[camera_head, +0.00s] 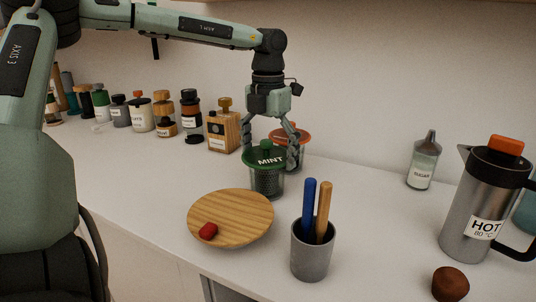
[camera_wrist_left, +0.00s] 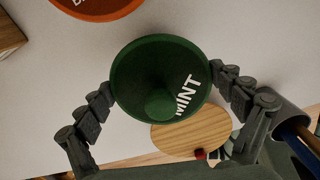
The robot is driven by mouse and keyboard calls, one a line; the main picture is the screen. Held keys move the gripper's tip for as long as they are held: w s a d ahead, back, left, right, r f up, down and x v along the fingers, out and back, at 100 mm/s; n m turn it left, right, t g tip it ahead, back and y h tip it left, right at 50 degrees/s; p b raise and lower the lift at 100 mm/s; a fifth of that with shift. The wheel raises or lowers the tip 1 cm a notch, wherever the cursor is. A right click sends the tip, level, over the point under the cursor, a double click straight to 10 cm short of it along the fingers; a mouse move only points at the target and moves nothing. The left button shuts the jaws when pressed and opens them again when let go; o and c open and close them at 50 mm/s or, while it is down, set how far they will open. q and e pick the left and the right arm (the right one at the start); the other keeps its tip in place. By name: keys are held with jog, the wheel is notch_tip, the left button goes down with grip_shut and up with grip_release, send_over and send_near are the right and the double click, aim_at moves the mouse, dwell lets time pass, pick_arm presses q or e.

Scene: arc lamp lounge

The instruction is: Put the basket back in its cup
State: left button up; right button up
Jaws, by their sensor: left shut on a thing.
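The basket has a round green lid marked MINT (camera_head: 264,156) with a knob on top; dark mesh (camera_head: 267,182) shows under it. The mesh is in or at a clear cup, and I cannot tell how deep it sits. My left gripper (camera_head: 269,151) comes down from above and is shut on the green lid, one finger on each side. In the left wrist view the lid (camera_wrist_left: 150,72) lies between the fingers and hides the mesh and cup below. My right gripper is not in view.
An orange-lidded jar (camera_head: 290,137) stands close behind the green lid. A round wooden board (camera_head: 245,207) with a red object (camera_head: 208,231) lies in front. A grey cup (camera_head: 311,255) with two sticks, a HOT jug (camera_head: 475,200) and a sugar bottle (camera_head: 424,163) stand to the right.

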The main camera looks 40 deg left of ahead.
pick_arm(q)
jog(key=shift+f, duration=0.1)
jog(key=o, duration=0.9)
jog(key=shift+r, duration=6.15)
